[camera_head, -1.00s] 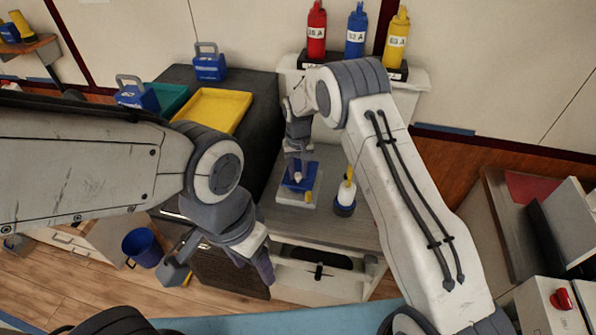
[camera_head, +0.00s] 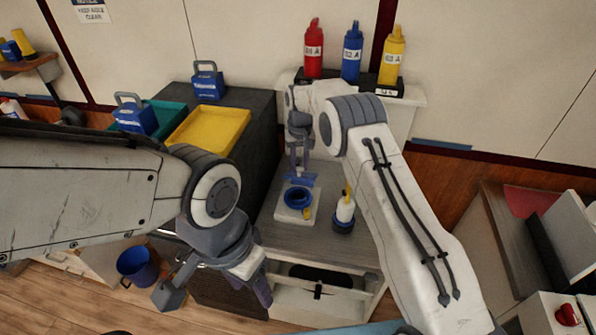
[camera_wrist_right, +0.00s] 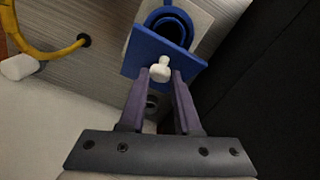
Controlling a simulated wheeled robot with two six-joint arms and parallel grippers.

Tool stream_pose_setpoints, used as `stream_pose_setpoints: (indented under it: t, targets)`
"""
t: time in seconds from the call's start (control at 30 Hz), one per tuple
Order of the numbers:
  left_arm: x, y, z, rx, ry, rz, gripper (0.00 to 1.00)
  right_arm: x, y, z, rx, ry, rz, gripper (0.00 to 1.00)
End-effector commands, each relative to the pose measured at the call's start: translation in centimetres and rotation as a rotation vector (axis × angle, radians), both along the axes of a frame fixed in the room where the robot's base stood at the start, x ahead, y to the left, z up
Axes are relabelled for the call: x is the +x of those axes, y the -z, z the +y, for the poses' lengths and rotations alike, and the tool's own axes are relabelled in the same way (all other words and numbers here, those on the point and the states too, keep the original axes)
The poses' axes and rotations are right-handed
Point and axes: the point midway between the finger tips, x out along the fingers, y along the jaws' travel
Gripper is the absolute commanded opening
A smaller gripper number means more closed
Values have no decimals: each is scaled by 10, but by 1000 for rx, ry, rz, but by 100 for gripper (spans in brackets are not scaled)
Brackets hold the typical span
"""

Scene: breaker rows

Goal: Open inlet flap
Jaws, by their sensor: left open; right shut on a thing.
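The inlet is a blue round ring (camera_head: 297,197) on a white square base (camera_head: 284,212) on the grey counter. Its opening shows. The blue square flap (camera_head: 302,180) is tilted up at the ring's far side. In the right wrist view the flap (camera_wrist_right: 139,52) carries a white knob (camera_wrist_right: 160,69) between the fingertips, with the blue ring (camera_wrist_right: 172,20) behind it. My right gripper (camera_head: 300,167) is shut on the knob; it also shows in the right wrist view (camera_wrist_right: 161,78). My left gripper (camera_head: 218,291) is open and empty, left of the counter and away from the inlet.
A white bottle with a yellow tip (camera_head: 345,211) stands close right of the inlet. Yellow (camera_head: 212,128) and teal trays sit on the dark cabinet. Red, blue and yellow bottles (camera_head: 352,52) stand behind. A blue bucket (camera_head: 138,265) is on the floor.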

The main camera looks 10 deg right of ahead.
Motion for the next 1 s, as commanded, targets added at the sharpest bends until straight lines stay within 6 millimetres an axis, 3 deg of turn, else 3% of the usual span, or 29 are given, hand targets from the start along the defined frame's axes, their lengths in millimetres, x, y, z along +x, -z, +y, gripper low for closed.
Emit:
stream_pose_setpoints:
  t: [0.23,0.67,0.7,0.77,1.0]
  targets:
    - [0,0,0,0,0,0,58,9,1,-8,-8,2,-2,0]
    - [0,0,0,0,0,0,58,9,2,-9,-9,3,3,0]
    - [0,0,0,0,0,0,58,9,2,-9,-9,3,3,39]
    - [0,0,0,0,0,0,58,9,2,-9,-8,3,4,62]
    - [0,-1,0,0,0,0,58,9,0,-5,-5,-1,4,62]
